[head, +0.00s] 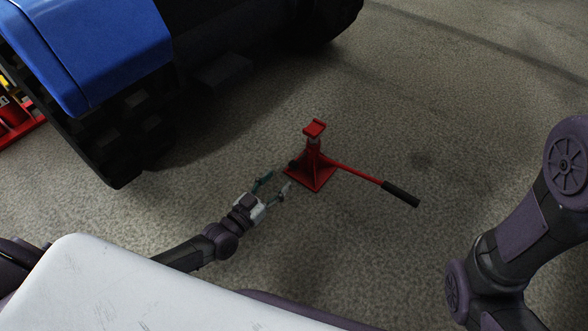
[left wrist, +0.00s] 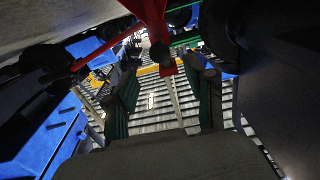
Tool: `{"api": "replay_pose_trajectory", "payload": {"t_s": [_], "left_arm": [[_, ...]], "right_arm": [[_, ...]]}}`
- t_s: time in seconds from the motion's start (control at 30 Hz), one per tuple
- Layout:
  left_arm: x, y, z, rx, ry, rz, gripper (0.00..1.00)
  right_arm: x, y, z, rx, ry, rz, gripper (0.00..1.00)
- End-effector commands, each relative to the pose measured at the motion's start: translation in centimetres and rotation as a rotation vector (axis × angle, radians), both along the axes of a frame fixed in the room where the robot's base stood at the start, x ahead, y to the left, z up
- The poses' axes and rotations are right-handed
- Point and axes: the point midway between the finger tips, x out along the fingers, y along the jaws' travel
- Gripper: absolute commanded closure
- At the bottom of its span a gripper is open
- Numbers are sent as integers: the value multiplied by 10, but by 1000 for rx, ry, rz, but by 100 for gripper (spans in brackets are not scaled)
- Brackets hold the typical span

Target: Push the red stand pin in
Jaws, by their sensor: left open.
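The red stand (head: 314,168) stands upright on the floor in the middle of the head view, with a flat base and a saddle on top. A dark round knob, which looks like its pin (head: 293,163), sticks out on the stand's left side. In the left wrist view the red stand (left wrist: 153,12) hangs in from the top, with the dark pin end (left wrist: 159,52) facing the camera. My left gripper (head: 278,184) is open and empty, just to the lower left of the stand. In the left wrist view the pin end shows between and beyond its teal fingers (left wrist: 162,75). Contact cannot be told.
A red lever with a black grip (head: 401,194) reaches right from the stand. A blue vehicle (head: 110,45) with black tracks (head: 115,140) stands at upper left. A red object (head: 15,115) lies at the far left edge.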

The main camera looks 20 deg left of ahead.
Motion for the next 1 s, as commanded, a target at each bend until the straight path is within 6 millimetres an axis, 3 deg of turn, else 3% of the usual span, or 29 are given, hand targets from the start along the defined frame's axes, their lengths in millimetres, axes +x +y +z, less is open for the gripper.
{"api": "replay_pose_trajectory", "payload": {"t_s": [0.03,0.33,0.5,0.8,0.83,1.0], "left_arm": [[12,-5,-5,-3,-6,1,45],[62,-22,-4,-1,-2,1,45],[74,-27,-2,-1,-1,0,45],[76,-28,0,0,1,0,45],[76,-28,0,0,1,0,47],[76,-27,-1,0,1,0,75]], "right_arm": [[0,0,-13,0,1,0,60],[0,0,-41,0,1,0,60],[0,0,-47,0,1,0,60],[0,0,-46,-1,1,-1,60],[0,0,-46,-1,1,-1,60],[0,0,-46,0,1,0,60]]}}
